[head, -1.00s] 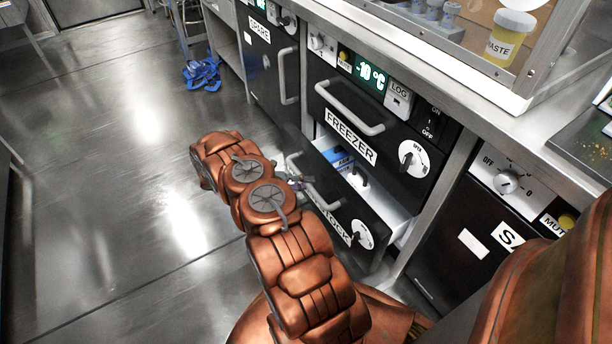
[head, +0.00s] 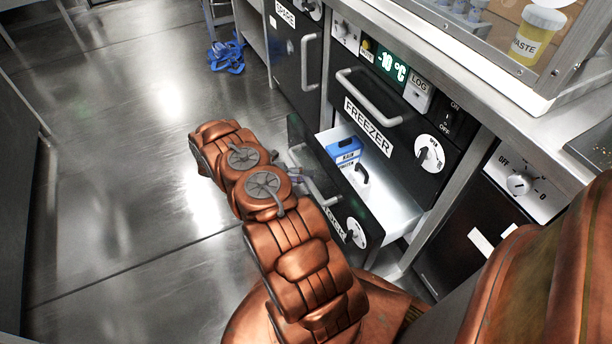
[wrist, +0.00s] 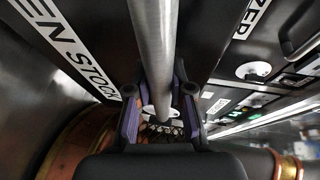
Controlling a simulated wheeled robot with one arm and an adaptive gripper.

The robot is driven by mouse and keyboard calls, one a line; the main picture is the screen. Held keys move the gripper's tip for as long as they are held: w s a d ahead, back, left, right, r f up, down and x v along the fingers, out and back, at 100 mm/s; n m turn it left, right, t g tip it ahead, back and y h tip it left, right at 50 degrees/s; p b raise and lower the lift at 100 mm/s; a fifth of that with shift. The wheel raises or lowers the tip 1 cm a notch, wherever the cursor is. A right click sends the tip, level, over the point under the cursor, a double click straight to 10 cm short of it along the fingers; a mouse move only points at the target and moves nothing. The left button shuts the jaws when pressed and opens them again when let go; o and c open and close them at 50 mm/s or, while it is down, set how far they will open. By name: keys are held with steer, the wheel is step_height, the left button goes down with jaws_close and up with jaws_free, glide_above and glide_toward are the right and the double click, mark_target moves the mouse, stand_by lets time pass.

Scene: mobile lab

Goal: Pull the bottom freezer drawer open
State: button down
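The bottom freezer drawer (head: 335,195) stands well open below the upper FREEZER drawer (head: 385,125). Its white inside shows, with a blue and white box in it. Its grey bar handle (head: 322,188) is on the black front, partly hidden by my arm. My gripper (wrist: 158,105) has its purple-padded fingers on either side of the handle bar (wrist: 153,45) in the wrist view and is closed around it. In the head view the gripper is mostly hidden behind my arm. The drawer's STOCK label (wrist: 75,50) shows in the wrist view.
The blue and white box (head: 343,150) sits inside the open drawer. A SPARE cabinet (head: 293,55) stands to the left and another black cabinet (head: 465,240) to the right. The floor (head: 120,190) left of my arm is clear. A blue strap heap (head: 226,55) lies farther off.

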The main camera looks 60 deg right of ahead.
steer(key=c, duration=1)
jaws_free()
steer(key=v, duration=1.2)
